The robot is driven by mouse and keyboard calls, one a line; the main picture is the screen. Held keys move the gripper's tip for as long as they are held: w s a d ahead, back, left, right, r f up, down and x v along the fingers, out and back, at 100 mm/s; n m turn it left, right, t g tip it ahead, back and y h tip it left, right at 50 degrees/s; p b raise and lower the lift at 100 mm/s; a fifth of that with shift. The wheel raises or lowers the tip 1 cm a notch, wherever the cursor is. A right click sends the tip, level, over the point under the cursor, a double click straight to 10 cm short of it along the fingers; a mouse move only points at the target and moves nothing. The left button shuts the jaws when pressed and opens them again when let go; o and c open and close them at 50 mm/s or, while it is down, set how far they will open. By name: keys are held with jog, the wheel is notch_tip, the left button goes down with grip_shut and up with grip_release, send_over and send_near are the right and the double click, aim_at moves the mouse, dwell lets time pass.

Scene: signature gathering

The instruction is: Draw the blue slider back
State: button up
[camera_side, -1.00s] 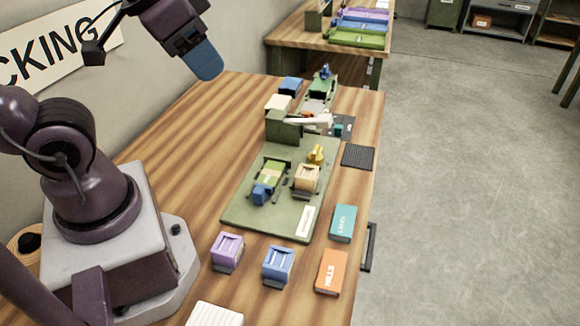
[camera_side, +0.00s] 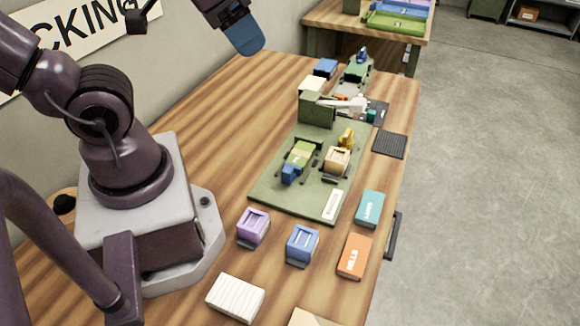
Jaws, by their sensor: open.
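A green board (camera_side: 271,193) lies on the wooden table.
A tan block (camera_side: 336,161) and a yellow piece (camera_side: 346,138) sit on the board's right side. Purple (camera_side: 253,227) and blue (camera_side: 302,244) blocks stand in front, with teal (camera_side: 369,209) and orange (camera_side: 354,256) boxes to their right.

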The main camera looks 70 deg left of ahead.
jog(key=w+a+f+n+g+h, duration=0.1)
jog(key=w+a+f+n+g, duration=0.4)
jog(key=f, duration=0.5)
jog(key=n+g+h, duration=0.2)
jog(key=n+g, duration=0.2)
send_near(287, 169)
jog(key=x, duration=1)
